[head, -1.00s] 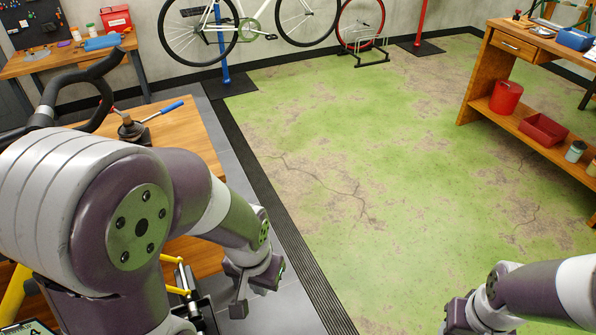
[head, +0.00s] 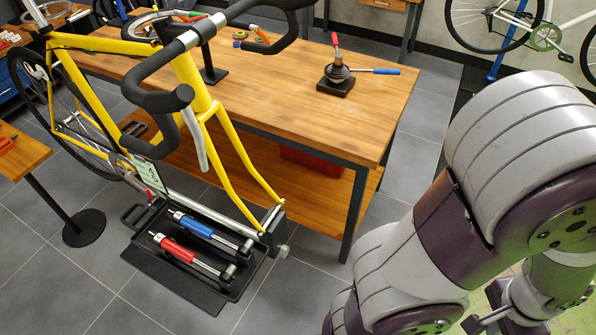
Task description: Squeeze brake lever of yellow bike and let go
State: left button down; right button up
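The yellow bike (head: 188,75) stands at the left in the head view, without a visible front wheel. Its black drop handlebar (head: 150,68) crosses the upper middle, with a black hood on the near side. A grey brake lever (head: 195,138) hangs down from that hood, in front of the yellow fork, and nothing touches it. My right gripper is not in view.
A wooden workbench (head: 390,105) stands behind the bike, with a black-based tool (head: 336,85) on top. A black tray (head: 215,305) holds a blue-handled tool (head: 198,228) and a red-handled tool (head: 180,250) below the fork. Grey tiled floor (head: 310,310) is clear in front.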

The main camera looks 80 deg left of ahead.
aim_at(188, 114)
jog(key=i+u, duration=0.15)
jog(key=u, duration=0.35)
jog(key=i+u, duration=0.1)
jog(key=u, duration=0.4)
jog(key=i+u, duration=0.15)
jog(key=u, duration=0.35)
jog(key=i+l+u, duration=0.1)
jog(key=u, duration=0.35)
jog(key=i+l+u, duration=0.1)
jog(key=u, duration=0.4)
jog(key=i+l+u, duration=0.2)
jog(key=u, duration=0.3)
jog(key=i+l+u, duration=0.1)
jog(key=l+u, duration=0.2)
jog(key=u, duration=0.2)
jog(key=i+l+u, duration=0.1)
jog(key=l+u, duration=0.15)
jog(key=u, duration=0.25)
jog(key=l+u, duration=0.3)
jog(key=u, duration=0.2)
jog(key=l+u, duration=0.25)
jog(key=u, duration=0.25)
